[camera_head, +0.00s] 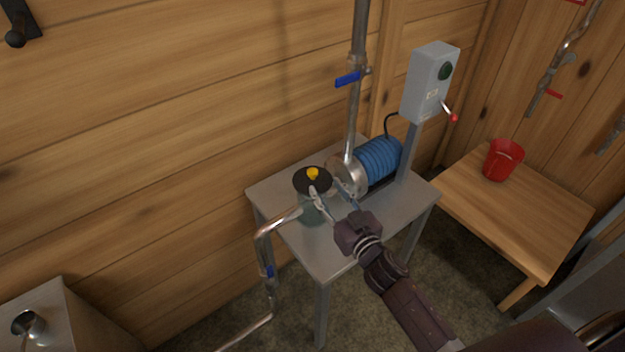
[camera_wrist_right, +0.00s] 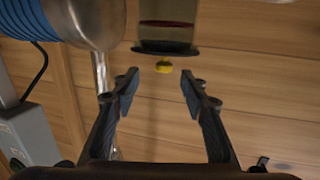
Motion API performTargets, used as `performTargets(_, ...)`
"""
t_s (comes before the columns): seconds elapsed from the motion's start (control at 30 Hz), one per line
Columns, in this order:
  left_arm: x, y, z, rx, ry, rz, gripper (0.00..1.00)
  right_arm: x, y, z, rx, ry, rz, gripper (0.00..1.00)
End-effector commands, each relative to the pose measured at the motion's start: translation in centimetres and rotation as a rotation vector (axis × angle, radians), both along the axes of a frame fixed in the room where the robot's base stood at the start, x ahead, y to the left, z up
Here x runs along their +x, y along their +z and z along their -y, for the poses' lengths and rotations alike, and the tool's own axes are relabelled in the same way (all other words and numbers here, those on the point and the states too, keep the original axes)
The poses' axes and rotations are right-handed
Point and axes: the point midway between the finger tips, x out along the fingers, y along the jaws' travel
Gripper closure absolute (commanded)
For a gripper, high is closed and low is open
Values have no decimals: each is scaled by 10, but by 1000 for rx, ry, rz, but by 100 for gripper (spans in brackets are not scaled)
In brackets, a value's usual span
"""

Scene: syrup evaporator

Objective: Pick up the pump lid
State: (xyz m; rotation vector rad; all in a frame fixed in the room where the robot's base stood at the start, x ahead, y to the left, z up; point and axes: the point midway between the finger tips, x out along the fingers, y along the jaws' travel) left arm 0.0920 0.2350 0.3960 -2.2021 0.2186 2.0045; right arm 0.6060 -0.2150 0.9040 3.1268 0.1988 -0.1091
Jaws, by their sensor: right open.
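The pump lid (camera_head: 307,182) is a black disc with a yellow knob (camera_head: 313,173) on top. It sits on the clear pump pot (camera_head: 312,212) on the grey metal table. My right gripper (camera_head: 332,190) is at the pot's right side, close to the lid in the head view. In the right wrist view the picture is upside down. There the lid (camera_wrist_right: 165,48) and its yellow knob (camera_wrist_right: 163,67) lie ahead, between the lines of the two open fingers (camera_wrist_right: 160,85). The space between the fingers is empty. My left gripper is not in view.
A blue pump motor (camera_head: 378,158) and a vertical pipe (camera_head: 355,100) with a blue valve stand right behind the lid. A grey switch box (camera_head: 428,85) rises on a post. The grey table (camera_head: 335,255) has bare room in front. A red bucket (camera_head: 503,160) stands on a wooden table (camera_head: 530,215).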

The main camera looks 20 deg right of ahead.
Motion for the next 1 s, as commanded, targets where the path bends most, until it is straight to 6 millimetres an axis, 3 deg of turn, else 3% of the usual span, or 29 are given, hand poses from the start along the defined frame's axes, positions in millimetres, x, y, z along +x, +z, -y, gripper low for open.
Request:
performTargets(0.7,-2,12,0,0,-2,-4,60,76,3,-17,6,26,19,60)
performTargets(1.0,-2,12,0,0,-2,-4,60,80,2,-17,5,26,18,60)
